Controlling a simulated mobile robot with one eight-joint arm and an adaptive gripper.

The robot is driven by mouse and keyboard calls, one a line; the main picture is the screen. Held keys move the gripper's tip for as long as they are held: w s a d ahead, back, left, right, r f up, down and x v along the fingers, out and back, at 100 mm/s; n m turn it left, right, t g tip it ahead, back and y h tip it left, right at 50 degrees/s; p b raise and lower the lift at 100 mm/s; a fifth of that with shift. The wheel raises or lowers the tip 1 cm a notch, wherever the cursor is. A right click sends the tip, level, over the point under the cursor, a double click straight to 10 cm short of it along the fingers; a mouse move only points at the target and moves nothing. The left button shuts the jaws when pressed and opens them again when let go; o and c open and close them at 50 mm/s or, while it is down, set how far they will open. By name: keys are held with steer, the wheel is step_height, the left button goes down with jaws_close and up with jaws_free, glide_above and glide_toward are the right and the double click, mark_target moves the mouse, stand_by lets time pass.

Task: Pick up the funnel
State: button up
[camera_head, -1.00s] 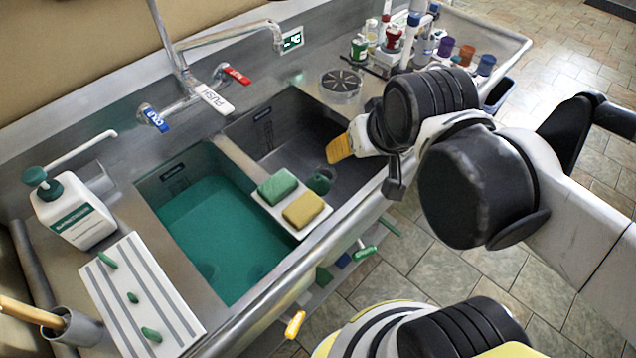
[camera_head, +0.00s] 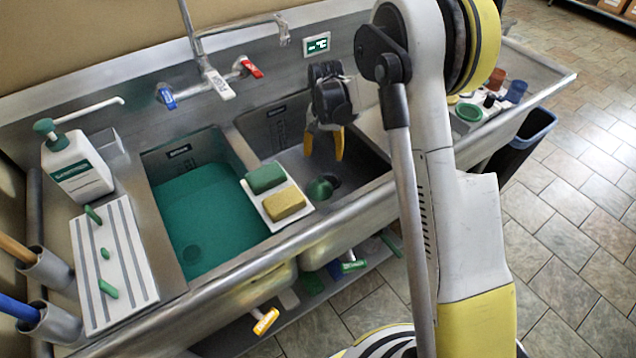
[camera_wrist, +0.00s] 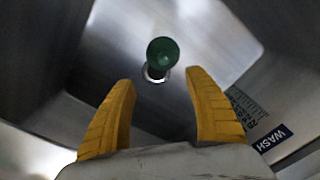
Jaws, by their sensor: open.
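The green funnel (camera_head: 320,189) is in the right, empty sink basin, close to the drain. In the wrist view the funnel (camera_wrist: 162,52) shows as a round dark green shape, just beyond the fingertips and overlapping the bright drain ring. My gripper (camera_head: 324,156) points down into this basin above the funnel. Its two yellow fingers are spread apart, with nothing between them, as the wrist view of my gripper (camera_wrist: 160,80) also shows. The fingers appear clear of the funnel.
The left basin (camera_head: 215,215) holds green liquid. A white tray with a green sponge (camera_head: 266,178) and a yellow sponge (camera_head: 284,203) sits on the divider. The faucet (camera_head: 240,30) stands behind the basins. A soap bottle (camera_head: 76,168) is at the left.

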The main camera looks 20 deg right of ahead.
mark_target(320, 177)
steer(key=f, duration=0.3)
steer(key=f+b, duration=0.1)
steer(key=f, duration=0.1)
steer(key=f+b, duration=0.1)
steer(key=f, duration=0.2)
steer(key=shift+w+a+f, duration=0.1)
steer(key=shift+w+f, duration=0.15)
steer(key=shift+f, duration=0.05)
steer(key=f+b, duration=0.2)
steer(key=f, duration=0.1)
steer(key=f+b, duration=0.1)
steer(key=f, duration=0.1)
steer(key=shift+w+a+f, duration=0.1)
steer(key=shift+w+a, duration=0.1)
steer(key=shift+a, duration=0.1)
steer(key=c, duration=1.2)
